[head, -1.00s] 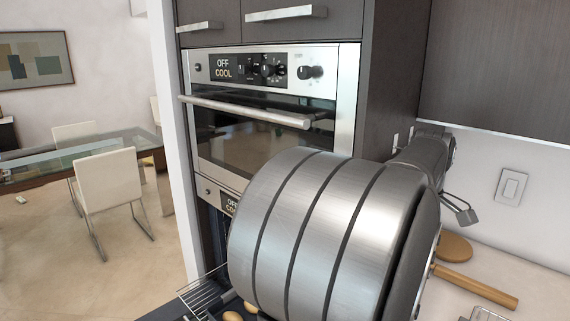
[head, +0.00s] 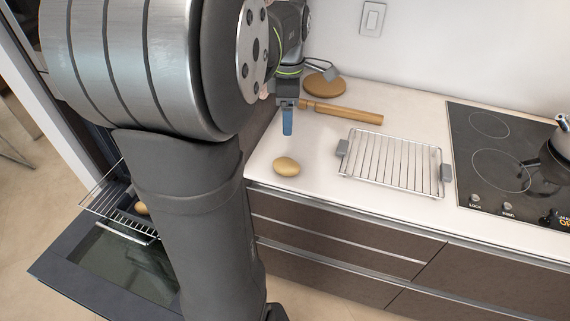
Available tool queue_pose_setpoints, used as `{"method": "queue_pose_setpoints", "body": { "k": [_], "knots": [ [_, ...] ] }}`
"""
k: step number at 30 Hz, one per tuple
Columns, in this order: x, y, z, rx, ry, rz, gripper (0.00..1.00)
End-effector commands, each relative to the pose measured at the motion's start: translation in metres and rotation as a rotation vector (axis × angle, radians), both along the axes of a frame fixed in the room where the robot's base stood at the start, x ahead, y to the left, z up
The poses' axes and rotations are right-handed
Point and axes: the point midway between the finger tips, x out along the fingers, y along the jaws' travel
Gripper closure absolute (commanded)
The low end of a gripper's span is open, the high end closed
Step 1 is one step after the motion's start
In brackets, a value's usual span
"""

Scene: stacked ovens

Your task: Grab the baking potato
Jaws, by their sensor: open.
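One potato (head: 286,166) lies on the white countertop near its front left edge. My gripper (head: 287,128) points down just behind and above it in the picture, apart from it. It is open and empty; I see it edge-on, with one blue fingertip showing. Another potato (head: 141,208) lies on the wire rack (head: 100,199) of the open lower oven, partly hidden by my arm. I cannot tell whether more potatoes are behind my arm.
A wire rack with grey grips (head: 390,160) lies on the counter, right of the potato. A wooden rolling pin (head: 345,112) and a round wooden board (head: 325,84) lie behind. A cooktop (head: 500,150) with a pot (head: 560,150) is at right. The oven door (head: 70,265) hangs open.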

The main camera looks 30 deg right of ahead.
Motion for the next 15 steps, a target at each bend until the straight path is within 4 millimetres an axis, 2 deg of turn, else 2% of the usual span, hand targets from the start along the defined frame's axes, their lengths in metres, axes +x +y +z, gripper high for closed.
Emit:
{"method": "queue_pose_setpoints", "body": {
  "k": [15],
  "knots": [
    [-0.001,0.001,-0.102,0.002,0.002,0.003,0.25]
  ]
}}
